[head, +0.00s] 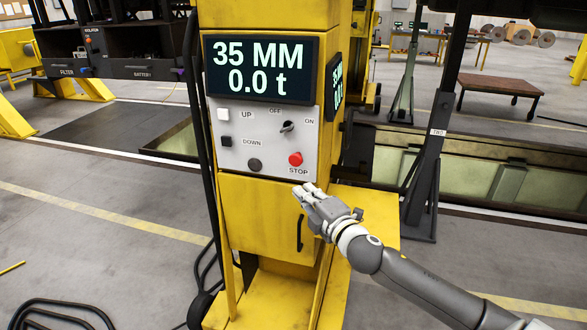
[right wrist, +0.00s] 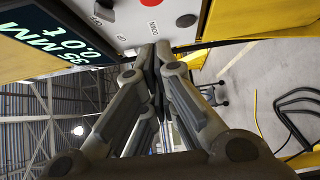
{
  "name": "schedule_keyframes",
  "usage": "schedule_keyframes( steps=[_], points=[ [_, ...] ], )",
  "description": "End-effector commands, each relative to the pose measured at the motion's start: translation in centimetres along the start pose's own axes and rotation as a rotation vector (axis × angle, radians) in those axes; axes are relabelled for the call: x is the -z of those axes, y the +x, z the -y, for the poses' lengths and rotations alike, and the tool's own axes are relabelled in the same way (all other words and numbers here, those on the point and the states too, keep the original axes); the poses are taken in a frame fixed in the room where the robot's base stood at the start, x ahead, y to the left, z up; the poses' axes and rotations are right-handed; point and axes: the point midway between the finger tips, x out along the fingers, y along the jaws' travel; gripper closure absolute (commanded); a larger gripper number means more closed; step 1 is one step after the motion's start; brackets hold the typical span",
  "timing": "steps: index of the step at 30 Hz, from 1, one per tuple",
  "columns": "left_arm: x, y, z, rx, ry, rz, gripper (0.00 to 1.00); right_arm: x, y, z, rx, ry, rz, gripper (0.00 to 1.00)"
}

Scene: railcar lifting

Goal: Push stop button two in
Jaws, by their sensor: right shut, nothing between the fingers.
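The red STOP button (head: 295,159) is at the lower right of the grey control panel (head: 270,125) on the yellow lifting column (head: 270,215). A red round button also shows at the top of the right wrist view (right wrist: 186,20). I cannot tell whether it is pushed in. My right gripper (head: 306,192) is shut and empty, just below and slightly right of the STOP button in the head view. In the right wrist view its fingertips (right wrist: 155,48) are together, below the red button. Contact with the panel cannot be made out. My left gripper is not in view.
The panel also carries a white UP button (head: 223,114), a black DOWN button (head: 227,141), a rotary switch (head: 287,127) and a dark round knob (head: 255,165). The display (head: 262,69) above reads 35 MM and 0.0 t. A black handle (head: 300,233) sits below.

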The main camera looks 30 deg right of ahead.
Motion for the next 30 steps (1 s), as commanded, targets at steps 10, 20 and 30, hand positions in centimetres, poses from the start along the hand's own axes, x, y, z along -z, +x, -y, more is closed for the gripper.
schedule_keyframes(
  steps=[10, 20, 30],
  points=[
    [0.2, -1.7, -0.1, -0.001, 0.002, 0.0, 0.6, -0.1, 5.5, -0.4, -0.001, 0.001, 0.003, 1.0],
    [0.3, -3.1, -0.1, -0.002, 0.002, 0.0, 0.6, -1.4, 10.0, -0.2, 0.001, -0.001, 0.002, 1.0],
    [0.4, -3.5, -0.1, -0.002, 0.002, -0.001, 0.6, -2.8, 11.4, 0.0, 0.001, -0.001, 0.0, 1.0]
  ],
)
